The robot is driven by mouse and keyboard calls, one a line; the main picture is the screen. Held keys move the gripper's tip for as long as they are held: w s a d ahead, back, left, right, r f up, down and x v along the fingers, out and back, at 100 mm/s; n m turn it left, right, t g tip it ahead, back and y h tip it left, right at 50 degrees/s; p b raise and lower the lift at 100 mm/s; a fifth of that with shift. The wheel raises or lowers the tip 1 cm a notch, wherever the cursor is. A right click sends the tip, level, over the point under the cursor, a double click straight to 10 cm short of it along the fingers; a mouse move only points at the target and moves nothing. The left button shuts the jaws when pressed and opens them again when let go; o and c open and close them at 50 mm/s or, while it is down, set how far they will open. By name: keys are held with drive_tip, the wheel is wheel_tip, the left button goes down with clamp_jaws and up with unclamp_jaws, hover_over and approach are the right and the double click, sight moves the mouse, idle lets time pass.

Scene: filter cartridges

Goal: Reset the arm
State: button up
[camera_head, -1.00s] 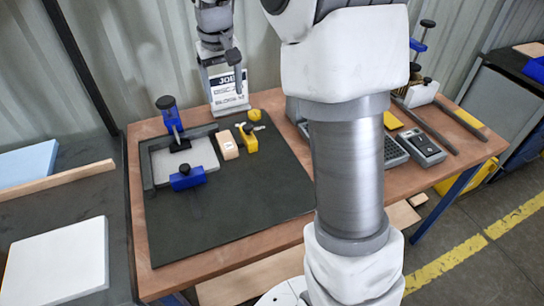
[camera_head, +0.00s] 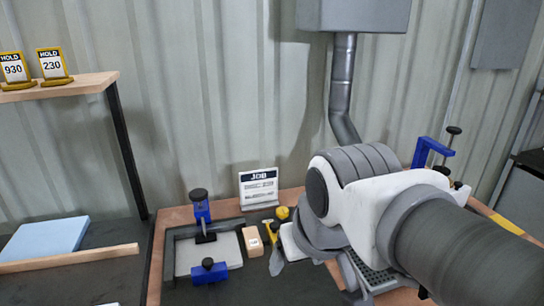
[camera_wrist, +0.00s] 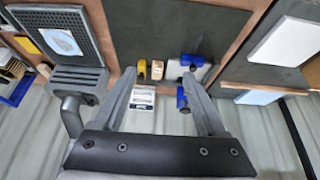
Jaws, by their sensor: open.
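My gripper (camera_wrist: 158,76) shows in the wrist view with its two grey fingers spread wide apart. It is open and nothing is held between the fingers. Beyond them lie the bench and the white job card (camera_wrist: 141,108), seen from above. In the head view my arm reaches in from the right and bends over the bench, and I cannot make out the fingertips clearly there. The job card (camera_head: 258,188) stands at the back of the bench in that view.
A grey box with a duct (camera_head: 343,90) hangs on the wall. A shelf (camera_head: 60,88) holds two HOLD signs.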

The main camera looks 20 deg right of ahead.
drive_tip(key=shift+s+f, duration=0.55)
drive_tip(key=shift+s, duration=0.05)
drive_tip(key=c, duration=0.4)
drive_tip(key=shift+s, duration=0.15)
